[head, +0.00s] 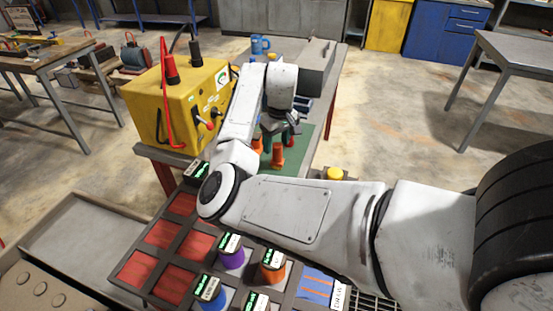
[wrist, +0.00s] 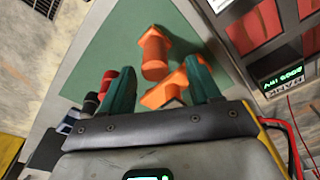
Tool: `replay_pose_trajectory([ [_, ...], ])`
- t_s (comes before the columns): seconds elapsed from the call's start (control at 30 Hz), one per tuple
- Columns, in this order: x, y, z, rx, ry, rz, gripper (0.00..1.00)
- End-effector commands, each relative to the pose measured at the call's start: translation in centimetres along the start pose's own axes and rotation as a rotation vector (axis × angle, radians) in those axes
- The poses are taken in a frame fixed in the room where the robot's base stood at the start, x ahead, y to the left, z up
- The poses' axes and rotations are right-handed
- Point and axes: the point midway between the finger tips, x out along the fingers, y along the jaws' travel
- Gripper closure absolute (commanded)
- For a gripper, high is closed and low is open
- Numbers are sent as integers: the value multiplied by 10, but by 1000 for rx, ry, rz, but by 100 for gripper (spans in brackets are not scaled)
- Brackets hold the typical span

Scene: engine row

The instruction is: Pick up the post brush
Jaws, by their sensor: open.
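Two orange pieces with short round bodies stand or lie on a green mat (head: 302,151); I cannot tell which is the post brush. In the head view the nearer orange piece (head: 277,155) is just below my gripper (head: 280,127), and the other (head: 258,145) is partly hidden by my arm. In the wrist view my gripper (wrist: 159,80) has its two green fingers spread apart. One orange piece (wrist: 154,56) shows beyond the fingertips. The other orange piece (wrist: 190,72) is by the right finger, which partly hides it. Nothing is held.
Red and black cylinders (wrist: 105,85) lie left of the left finger. A yellow box with red and black leads (head: 175,100) stands left of my arm. A grey machine (head: 315,65) and a blue mug (head: 260,44) are behind. A rack with labelled cups (head: 232,250) is nearer.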

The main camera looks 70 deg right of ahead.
Motion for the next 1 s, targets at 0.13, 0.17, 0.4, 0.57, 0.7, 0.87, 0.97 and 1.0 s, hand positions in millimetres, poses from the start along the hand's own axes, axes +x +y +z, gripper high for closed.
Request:
replay_pose_trajectory([
  [0.13,17,3,0,1,-3,-3,38],
  [0.17,22,4,0,1,-3,-4,38],
  [0.4,49,5,0,1,-2,-2,38],
  [0.57,51,5,0,2,-1,-1,38],
  [0.7,50,5,0,2,-1,-1,43],
  [0.87,50,5,0,1,-1,-1,58],
  [0.97,50,5,0,1,-1,-1,67],
  [1.0,50,5,0,1,-1,-1,71],
])
